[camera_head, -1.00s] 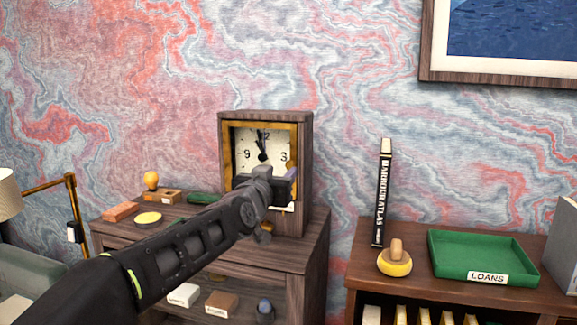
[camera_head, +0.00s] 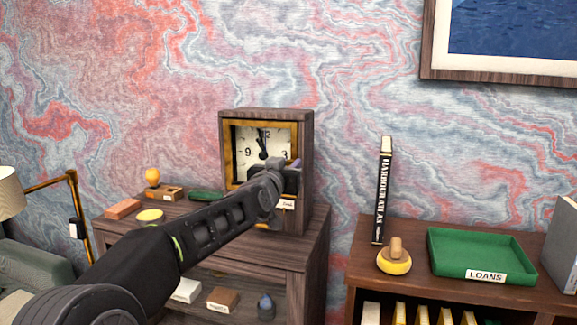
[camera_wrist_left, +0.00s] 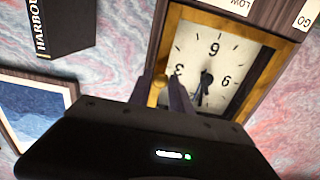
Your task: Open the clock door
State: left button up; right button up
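The clock (camera_head: 306,150) is a dark wooden box standing on a wooden cabinet. Its door has a brass-coloured frame (camera_head: 228,155) around the white dial (camera_head: 250,140) and looks shut. My left gripper (camera_head: 287,172) is in front of the door's lower right part and hides some of it. In the left wrist view, the two fingers (camera_wrist_left: 165,85) are apart, one on each side of a small brass knob (camera_wrist_left: 156,93) on the door frame (camera_wrist_left: 240,33). A gap shows between the knob and one finger. My right gripper is in no view.
The cabinet top (camera_head: 190,222) holds a brown block (camera_head: 123,209), a yellow disc (camera_head: 149,215) and a green object (camera_head: 206,196) left of the clock. To the right stand a black book (camera_head: 383,195) and a green tray (camera_head: 480,250) on a second cabinet.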

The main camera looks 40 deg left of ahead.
pick_arm(q)
grip_shut()
dwell(1.0)
